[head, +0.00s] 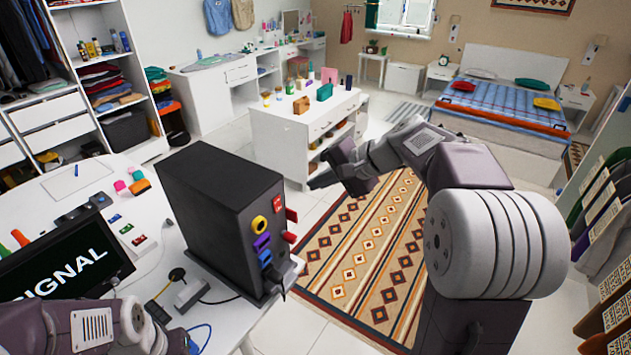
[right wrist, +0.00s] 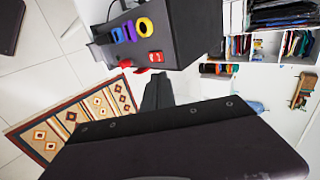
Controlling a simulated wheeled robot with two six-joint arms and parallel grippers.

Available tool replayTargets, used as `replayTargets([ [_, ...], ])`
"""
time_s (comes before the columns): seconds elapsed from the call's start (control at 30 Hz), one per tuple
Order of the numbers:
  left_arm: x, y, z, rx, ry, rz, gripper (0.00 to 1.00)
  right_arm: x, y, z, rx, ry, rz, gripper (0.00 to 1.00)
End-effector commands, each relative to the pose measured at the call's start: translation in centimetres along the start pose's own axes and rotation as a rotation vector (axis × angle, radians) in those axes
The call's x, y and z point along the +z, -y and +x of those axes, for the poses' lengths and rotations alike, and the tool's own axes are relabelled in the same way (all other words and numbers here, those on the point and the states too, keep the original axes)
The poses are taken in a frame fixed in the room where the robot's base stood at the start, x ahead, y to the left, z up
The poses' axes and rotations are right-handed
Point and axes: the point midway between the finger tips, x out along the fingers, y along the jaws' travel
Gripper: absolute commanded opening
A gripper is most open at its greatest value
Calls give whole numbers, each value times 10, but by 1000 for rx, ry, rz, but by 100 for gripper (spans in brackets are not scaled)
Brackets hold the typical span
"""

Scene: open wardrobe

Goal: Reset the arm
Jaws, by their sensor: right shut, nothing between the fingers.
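My right arm reaches in from the right of the head view, bent at the elbow, over the floor and rug. Its right gripper (head: 325,178) points left in the air, beside and apart from the black computer-like case. In the right wrist view the dark fingers (right wrist: 157,93) are together with nothing held. The case (head: 215,200) stands on the white desk; in the right wrist view it (right wrist: 195,30) fills the top middle. Part of my left arm shows at the bottom left of the head view; its gripper fingers are not visible.
The white desk (head: 225,322) carries a dark "SIGNAL" screen (head: 65,262), cables and small coloured items. Yellow, purple, blue and red parts show on the case. A patterned rug (head: 350,255) lies on the floor. A white island (head: 290,135) stands beyond my gripper.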

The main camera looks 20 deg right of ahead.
Motion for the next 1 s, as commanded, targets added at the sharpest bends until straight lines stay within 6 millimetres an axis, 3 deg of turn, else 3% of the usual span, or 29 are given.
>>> replayTargets([
  [0.17,0,0,6,0,0,0,36,4,-2,6,0,9,-8,0],
  [0.27,3,1,34,0,0,0,36,35,-14,39,6,72,-57,0],
  [0.37,6,1,60,0,0,0,36,84,-70,80,122,171,-113,0],
  [0.5,9,2,87,0,0,0,36,133,-186,116,380,251,-286,0],
  [0.6,10,2,100,0,0,0,36,151,-264,120,549,288,-459,0],
  [0.7,11,2,103,0,0,0,36,154,-321,110,672,315,-639,0],
  [0.8,10,2,98,0,0,0,36,147,-349,98,735,319,-784,0],
  [1.0,10,2,98,0,0,0,36,135,-346,102,727,285,-864,0],
])
